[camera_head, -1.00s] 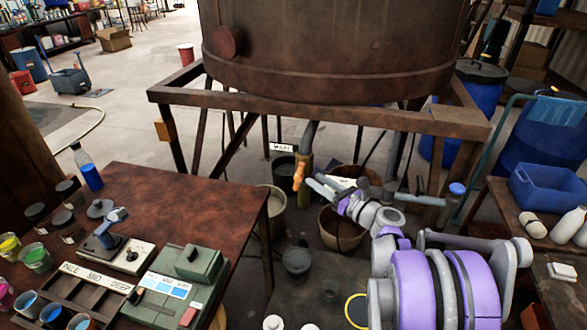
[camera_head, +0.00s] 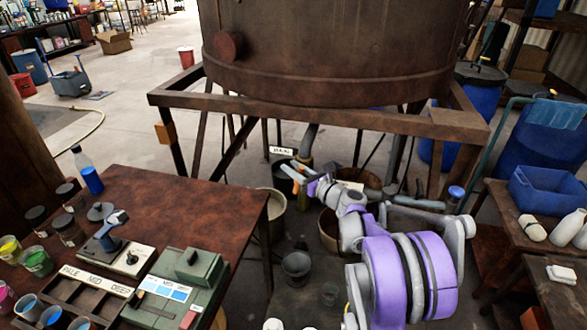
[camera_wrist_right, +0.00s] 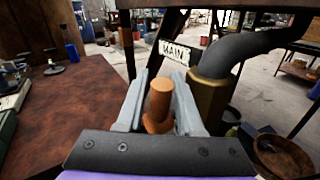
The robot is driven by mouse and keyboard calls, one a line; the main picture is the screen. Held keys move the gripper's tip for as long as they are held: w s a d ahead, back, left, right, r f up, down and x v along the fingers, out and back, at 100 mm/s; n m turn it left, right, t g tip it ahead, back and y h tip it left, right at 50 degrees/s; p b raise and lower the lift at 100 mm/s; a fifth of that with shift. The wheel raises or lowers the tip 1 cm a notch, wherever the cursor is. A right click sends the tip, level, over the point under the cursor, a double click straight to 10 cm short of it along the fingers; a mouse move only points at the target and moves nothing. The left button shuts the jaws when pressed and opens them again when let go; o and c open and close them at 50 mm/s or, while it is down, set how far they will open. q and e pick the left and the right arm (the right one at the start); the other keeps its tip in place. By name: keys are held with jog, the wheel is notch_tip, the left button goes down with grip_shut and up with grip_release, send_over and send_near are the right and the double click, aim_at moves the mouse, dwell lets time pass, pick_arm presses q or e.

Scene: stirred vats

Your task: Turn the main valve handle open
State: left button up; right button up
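The main valve handle is a short orange bar (camera_head: 296,187) on the pipe under the big vat. In the right wrist view the orange handle (camera_wrist_right: 160,100) stands between the two grey fingers of my right gripper (camera_wrist_right: 161,90). The fingers are apart, with narrow gaps beside the handle; I cannot make out firm contact. In the head view my right gripper (camera_head: 291,168) reaches the handle from the right and partly covers it. A white sign reading MAIN (camera_wrist_right: 174,51) hangs behind, beside the brass valve body (camera_wrist_right: 210,95). My left gripper is not in view.
The rusty vat (camera_head: 330,50) rests on a brown frame (camera_head: 320,113) just above my right arm. A brown table (camera_head: 180,205) with jars and a green box (camera_head: 190,270) is at left. Buckets (camera_head: 297,267) stand on the floor below. A side table with a blue bin (camera_head: 545,190) is at right.

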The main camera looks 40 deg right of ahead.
jog(key=shift+c, duration=0.3)
grip_shut()
jog(key=shift+w+a+f+n+g+p, duration=0.15)
jog(key=shift+w+f+n+g+p, duration=0.1)
jog(key=shift+n+g+p, duration=0.5)
jog(key=shift+m, duration=0.25)
jog(key=shift+o, duration=0.3)
grip_release()
